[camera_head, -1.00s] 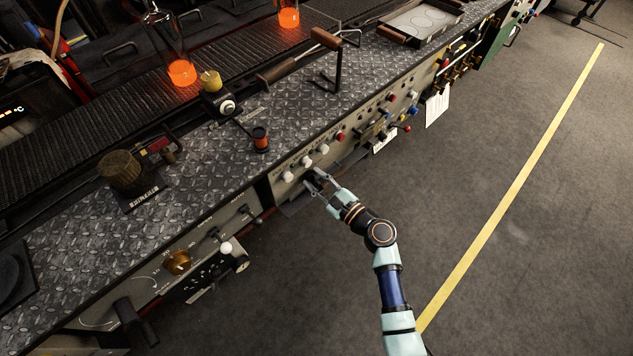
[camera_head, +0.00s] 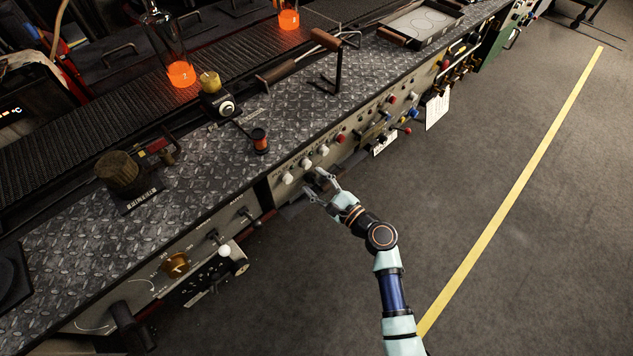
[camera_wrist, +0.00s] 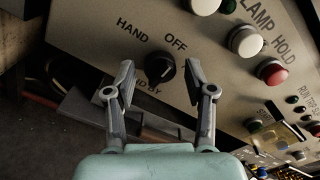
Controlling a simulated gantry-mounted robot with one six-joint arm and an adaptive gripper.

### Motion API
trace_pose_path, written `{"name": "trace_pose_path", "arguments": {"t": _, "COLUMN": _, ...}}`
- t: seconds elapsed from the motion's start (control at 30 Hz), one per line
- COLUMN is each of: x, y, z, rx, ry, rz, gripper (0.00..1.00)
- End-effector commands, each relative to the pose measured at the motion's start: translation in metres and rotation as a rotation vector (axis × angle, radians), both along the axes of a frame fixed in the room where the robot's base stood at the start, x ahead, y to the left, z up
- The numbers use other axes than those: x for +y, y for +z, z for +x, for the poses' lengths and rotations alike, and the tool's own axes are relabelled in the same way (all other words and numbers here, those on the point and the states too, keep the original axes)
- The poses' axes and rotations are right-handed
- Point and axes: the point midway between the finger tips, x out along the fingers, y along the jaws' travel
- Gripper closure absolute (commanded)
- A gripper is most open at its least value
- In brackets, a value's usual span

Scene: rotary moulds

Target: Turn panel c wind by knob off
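The black knob (camera_wrist: 160,68) sits on a pale panel in the wrist view, with HAND printed to its upper left, OFF above it and partly covered lettering ending in BY below. A small pale mark shows on its upper side; its exact setting is hard to tell. My gripper (camera_wrist: 158,78) is open, with one fingertip left of the knob and the other right of it, gaps on both sides. In the head view my gripper (camera_head: 317,185) is at the front panel (camera_head: 264,196), below a row of white buttons, and largely hides the knob.
White buttons (camera_wrist: 245,41) and a red button (camera_wrist: 271,71) lie close to the right finger. A brown knob (camera_head: 176,264) and a white ball handle (camera_head: 224,250) are on the panel at left. The floor (camera_head: 480,130) in front is clear.

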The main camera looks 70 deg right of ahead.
Motion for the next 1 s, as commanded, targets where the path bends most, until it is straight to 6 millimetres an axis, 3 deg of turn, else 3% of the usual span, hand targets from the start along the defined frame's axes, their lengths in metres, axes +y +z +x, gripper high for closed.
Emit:
{"name": "trace_pose_path", "arguments": {"t": 0.37, "x": 0.003, "y": 0.000, "z": -0.007, "rx": -0.001, "ry": -0.001, "rz": 0.001, "gripper": 0.40}}
{"name": "trace_pose_path", "arguments": {"t": 0.8, "x": 0.043, "y": 0.000, "z": -0.096, "rx": 0.001, "ry": -0.005, "rz": 0.001, "gripper": 0.40}}
{"name": "trace_pose_path", "arguments": {"t": 1.0, "x": 0.050, "y": 0.000, "z": -0.109, "rx": 0.000, "ry": 0.000, "rz": 0.001, "gripper": 0.40}}
